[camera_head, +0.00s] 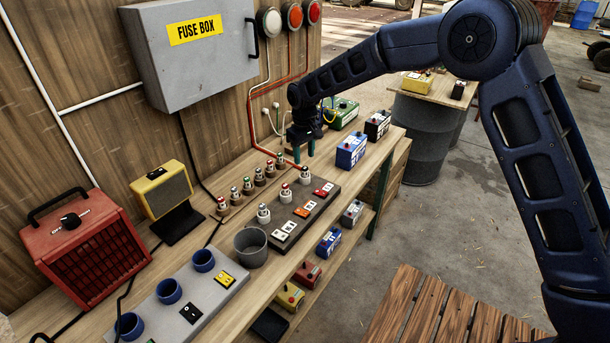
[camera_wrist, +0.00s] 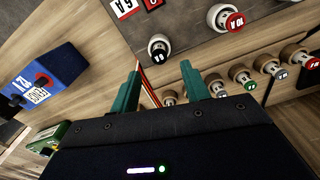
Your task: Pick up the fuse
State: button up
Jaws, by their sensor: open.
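Several white fuses with coloured caps are in view. In the head view, a row (camera_head: 247,185) stands in brown holders along the wall side of the bench. Others (camera_head: 263,214) stand on a dark board (camera_head: 303,226) with amp labels. My gripper (camera_head: 303,152) is over the bench near the far end of both rows, pointing down, open and empty. In the wrist view, its teal fingers (camera_wrist: 162,70) are apart. A black-capped fuse (camera_wrist: 159,47) on the board shows just beyond the tips, and a red-capped 10A fuse (camera_wrist: 232,20) is farther right. The row's nearest fuse is partly hidden behind a finger.
A blue battery (camera_head: 351,150) and a green one (camera_head: 342,114) stand near my gripper. A grey cup (camera_head: 251,246), a red heater (camera_head: 86,243) and a yellow lamp (camera_head: 162,189) are farther left. The grey fuse box (camera_head: 192,55) hangs on the wall. Red wires run down nearby.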

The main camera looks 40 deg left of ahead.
aim_at(305, 168)
jog(key=shift+s+d+f, duration=0.1)
jog(key=shift+d+f, duration=0.05)
jog(key=shift+f, duration=1.4)
jog(key=shift+d+f, duration=0.15)
jog(key=shift+f, duration=1.35)
grip_shut()
